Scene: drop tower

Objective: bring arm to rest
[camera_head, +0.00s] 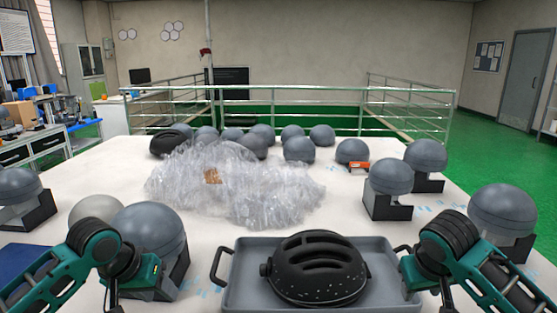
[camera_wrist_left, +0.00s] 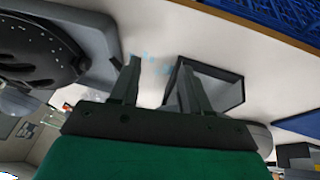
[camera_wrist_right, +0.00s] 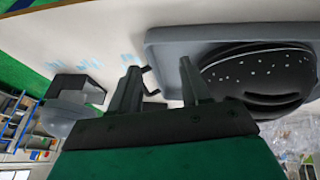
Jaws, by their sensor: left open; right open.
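My left gripper (camera_head: 112,290) hangs at the lower left, beside the left handle side of a grey tray (camera_head: 240,285). In the left wrist view its two fingers (camera_wrist_left: 158,88) are apart with nothing between them. My right gripper (camera_head: 446,292) hangs at the lower right, by the tray's right handle. In the right wrist view its fingers (camera_wrist_right: 160,85) are apart and empty, and one finger overlaps the tray's handle in the picture; I cannot tell whether they touch. A black vented helmet (camera_head: 318,268) lies in the tray.
A heap of clear plastic (camera_head: 235,185) lies mid-table. Grey domes on dark stands flank the tray, one (camera_head: 148,232) near my left arm and one (camera_head: 502,210) near my right. Several more domes and another black helmet (camera_head: 170,142) stand at the back.

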